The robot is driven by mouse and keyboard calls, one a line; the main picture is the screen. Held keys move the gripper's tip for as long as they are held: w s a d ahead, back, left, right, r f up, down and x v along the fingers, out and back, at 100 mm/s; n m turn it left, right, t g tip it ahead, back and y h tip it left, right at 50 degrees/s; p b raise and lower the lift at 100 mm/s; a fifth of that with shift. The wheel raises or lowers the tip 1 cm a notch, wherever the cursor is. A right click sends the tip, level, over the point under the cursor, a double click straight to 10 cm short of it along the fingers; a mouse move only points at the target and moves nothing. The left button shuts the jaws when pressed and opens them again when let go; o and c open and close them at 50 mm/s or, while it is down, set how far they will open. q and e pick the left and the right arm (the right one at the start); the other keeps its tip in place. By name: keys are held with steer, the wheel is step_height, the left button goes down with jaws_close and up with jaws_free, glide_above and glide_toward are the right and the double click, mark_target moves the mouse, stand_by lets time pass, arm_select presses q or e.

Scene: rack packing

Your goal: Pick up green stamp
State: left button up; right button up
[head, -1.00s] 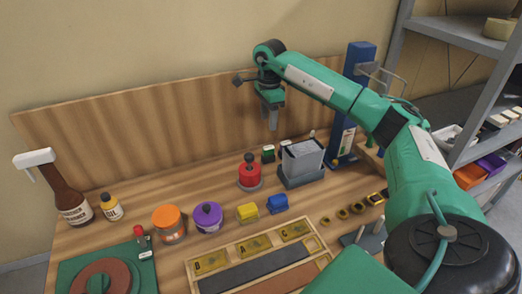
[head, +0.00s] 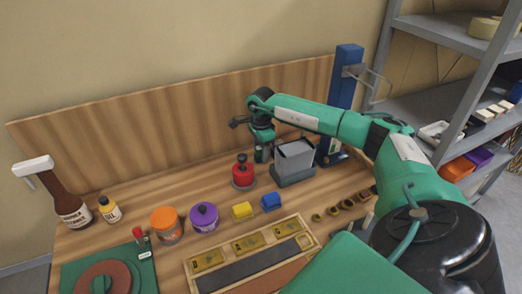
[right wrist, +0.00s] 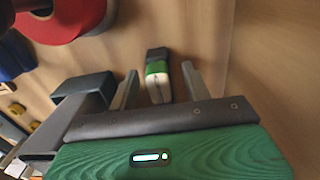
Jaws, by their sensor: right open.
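The green stamp (right wrist: 157,68), a small upright piece with a dark end, a green band and a pale end, shows in the right wrist view. It appears between the two fingertips of my right gripper (right wrist: 160,82), with a gap on either side. The right gripper is open and empty. My left gripper is not in view.
The wooden back panel (head: 180,140) is right behind. Yellow (head: 242,210) and blue (head: 271,202) blocks, jars and a wooden tray (head: 190,268) lie in front.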

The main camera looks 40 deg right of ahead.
steer(key=shift+f, duration=0.2)
jaws_close()
steer(key=shift+r, duration=0.15)
